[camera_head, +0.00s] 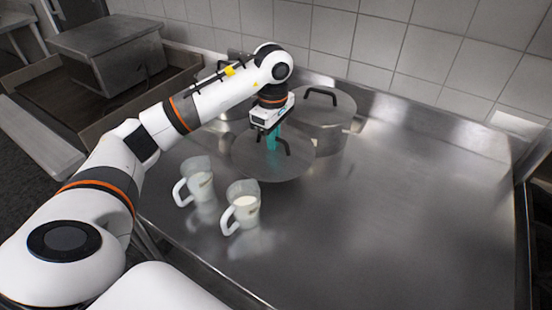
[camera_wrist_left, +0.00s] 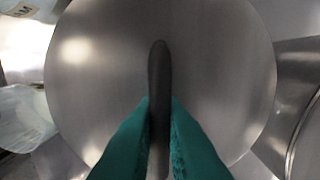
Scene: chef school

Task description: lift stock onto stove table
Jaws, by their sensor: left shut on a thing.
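Two clear jugs with white handles and pale contents stand upright on the steel table (camera_head: 400,220): one jug (camera_head: 197,182) at the left and one jug (camera_head: 242,206) nearer. My left gripper (camera_head: 272,140), with teal fingers, points down behind the jugs. It is shut on the dark handle (camera_wrist_left: 159,75) of a round steel lid (camera_head: 265,170). The lid fills the middle of the left wrist view (camera_wrist_left: 220,70). I cannot tell whether the lid rests on something or hangs above the table. My right gripper is not in view.
A lidded steel pot (camera_head: 328,140) stands just behind and right of the held lid, and another pot (camera_head: 238,112) is partly hidden behind my left arm. A tiled wall (camera_head: 400,50) closes the back. The table's right side is clear.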

